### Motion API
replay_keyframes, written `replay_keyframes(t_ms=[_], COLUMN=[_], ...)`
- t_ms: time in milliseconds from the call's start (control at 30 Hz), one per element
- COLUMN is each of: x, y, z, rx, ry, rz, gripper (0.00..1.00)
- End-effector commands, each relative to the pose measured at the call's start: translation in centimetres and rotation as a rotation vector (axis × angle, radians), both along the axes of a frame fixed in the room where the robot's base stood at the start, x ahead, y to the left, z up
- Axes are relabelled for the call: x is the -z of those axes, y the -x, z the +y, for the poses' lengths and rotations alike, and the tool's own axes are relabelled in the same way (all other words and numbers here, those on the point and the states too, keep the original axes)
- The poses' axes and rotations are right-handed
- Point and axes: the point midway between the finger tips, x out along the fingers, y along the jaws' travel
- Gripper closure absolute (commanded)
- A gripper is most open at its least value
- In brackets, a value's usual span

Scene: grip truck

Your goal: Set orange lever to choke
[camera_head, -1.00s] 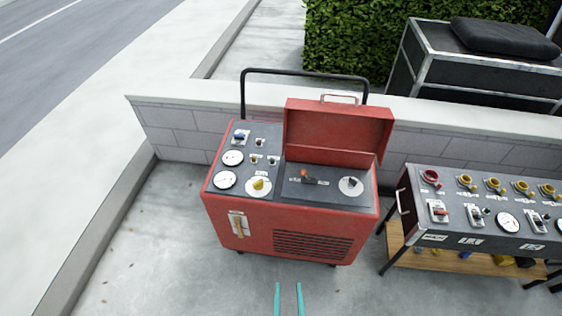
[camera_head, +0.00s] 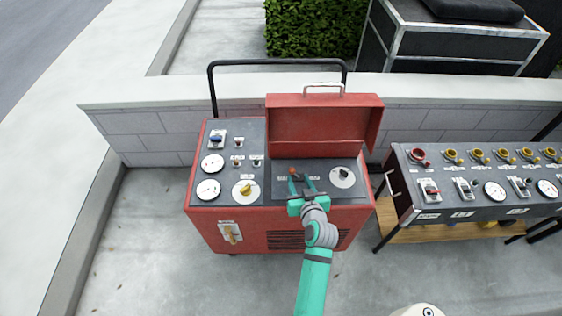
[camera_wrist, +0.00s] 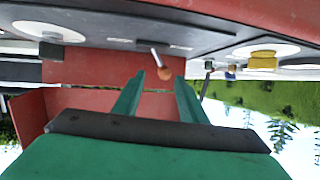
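The orange-tipped lever (camera_head: 292,171) stands on the dark right-hand panel of the red machine (camera_head: 205,225), under the raised lid. It leans a little to the left, between two small labels too small to read. In the wrist view, which is upside down, its orange knob (camera_wrist: 164,74) and thin metal stem show between and just beyond the fingertips. My teal gripper (camera_head: 302,182) reaches over the machine's front edge, in front of the lever. Its two fingers (camera_wrist: 160,76) are apart with a clear gap, and I see no contact with the lever.
The open red lid (camera_head: 325,128) rises behind the lever. A dial with a dark knob (camera_head: 343,176) is to the right, a yellow knob (camera_head: 246,188) and gauges to the left. A second control panel on a stand (camera_head: 470,190) is at the right. Bare concrete lies in front.

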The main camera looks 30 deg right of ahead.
Motion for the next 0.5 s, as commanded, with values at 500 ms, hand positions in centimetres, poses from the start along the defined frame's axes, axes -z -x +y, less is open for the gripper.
replay_keyframes(t_ms=[500], x=[2.6], y=[-7.2], z=[-0.9], rx=[-0.029], ry=[0.000], rz=[0.000], gripper=[0.62])
